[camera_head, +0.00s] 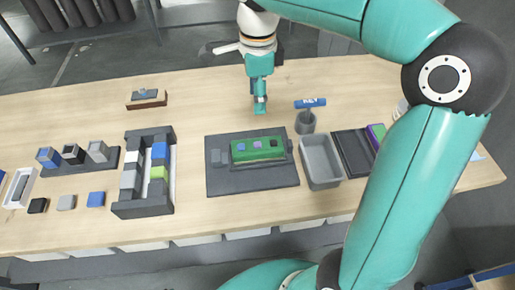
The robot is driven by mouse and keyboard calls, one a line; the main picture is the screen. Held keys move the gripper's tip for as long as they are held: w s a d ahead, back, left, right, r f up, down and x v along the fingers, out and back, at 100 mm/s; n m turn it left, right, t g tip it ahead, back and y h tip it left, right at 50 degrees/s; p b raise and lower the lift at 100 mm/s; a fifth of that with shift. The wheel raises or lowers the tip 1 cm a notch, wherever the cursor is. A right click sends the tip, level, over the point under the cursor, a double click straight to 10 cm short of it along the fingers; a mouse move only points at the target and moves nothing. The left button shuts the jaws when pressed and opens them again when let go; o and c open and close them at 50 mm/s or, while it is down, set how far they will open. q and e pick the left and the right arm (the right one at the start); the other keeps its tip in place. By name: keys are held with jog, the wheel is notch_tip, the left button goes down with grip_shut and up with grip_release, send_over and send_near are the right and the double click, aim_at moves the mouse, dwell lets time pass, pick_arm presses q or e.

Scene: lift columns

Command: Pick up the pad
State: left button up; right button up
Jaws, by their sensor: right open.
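No single thing is clearly marked as the pad. A purple and green piece (377,136) at the right edge of a dark tray (352,152) may be it; my right arm passes close to it. A green block (257,149) with small pieces on top sits on a dark grey plate (223,184) in the middle of the table. My right gripper (260,104) points down behind the green block, apart from it. It is open and seems to hold nothing. My left gripper is not in view.
A grey open bin (319,161) and a round pot with a blue-handled tool (310,103) stand right of the plate. A dark rack with blocks (146,207) and several small cubes are at the left.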

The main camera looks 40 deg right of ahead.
aim_at(257, 144)
jog(key=o, duration=0.5)
notch_tip(257, 144, down, 2)
jog(key=shift+f, duration=0.2)
notch_tip(257, 144, down, 8)
jog(key=shift+f, duration=0.1)
jog(key=shift+s+a+f+p, duration=0.1)
jog(key=shift+f+p, duration=0.25)
jog(key=shift+f, duration=1.25)
jog(key=shift+s+a+f+p, duration=0.1)
jog(key=shift+f+p, duration=0.2)
jog(key=shift+f, duration=1.25)
